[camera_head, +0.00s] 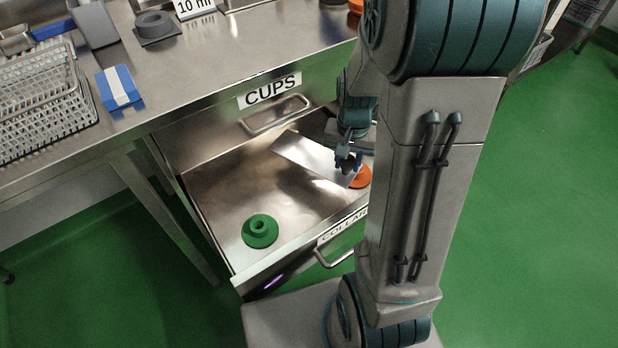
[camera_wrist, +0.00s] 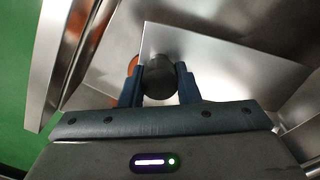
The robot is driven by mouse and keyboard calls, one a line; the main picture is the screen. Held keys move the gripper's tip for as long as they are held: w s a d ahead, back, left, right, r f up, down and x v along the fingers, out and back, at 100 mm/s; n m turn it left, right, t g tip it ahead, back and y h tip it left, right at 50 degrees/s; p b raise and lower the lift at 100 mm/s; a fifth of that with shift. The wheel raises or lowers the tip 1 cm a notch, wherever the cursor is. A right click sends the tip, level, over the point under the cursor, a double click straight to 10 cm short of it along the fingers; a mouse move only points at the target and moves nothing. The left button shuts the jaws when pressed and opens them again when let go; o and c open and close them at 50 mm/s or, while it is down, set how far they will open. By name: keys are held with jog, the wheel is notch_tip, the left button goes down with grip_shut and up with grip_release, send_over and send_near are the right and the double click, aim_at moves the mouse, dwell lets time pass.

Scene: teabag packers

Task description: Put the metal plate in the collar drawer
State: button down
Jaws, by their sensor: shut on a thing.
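The metal plate (camera_head: 303,153) is a thin flat silver sheet in the head view, over the back right of the open collar drawer (camera_head: 205,190). My gripper (camera_head: 347,162) is at the plate's right end. In the wrist view my gripper (camera_wrist: 158,85) is shut on a dark round knob on the metal plate (camera_wrist: 215,65). The plate looks slightly tilted; I cannot tell whether it touches the drawer floor. The drawer's label is partly hidden by my arm.
A green collar (camera_head: 260,231) lies at the drawer's front left. An orange collar (camera_head: 361,177) is beside my gripper, partly hidden. The closed cups drawer (camera_head: 225,125) is above. A wire basket (camera_head: 45,100) and blue box (camera_head: 118,88) stand on the counter. The drawer's middle is clear.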

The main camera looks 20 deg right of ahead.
aim_at(316, 164)
jog(key=w+a+f, duration=0.1)
jog(key=a, duration=0.1)
jog(key=w+a+f, duration=0.1)
jog(key=a+f, duration=0.1)
jog(key=w+a+f+b, duration=0.1)
jog(key=w+a, duration=0.1)
jog(key=shift+a+f, duration=0.2)
jog(key=shift+f, duration=0.1)
jog(key=shift+f+b, duration=0.7)
jog(key=shift+f, duration=1.3)
jog(key=shift+f, duration=0.2)
jog(key=c, duration=1.1)
grip_release()
jog(key=shift+r, duration=0.15)
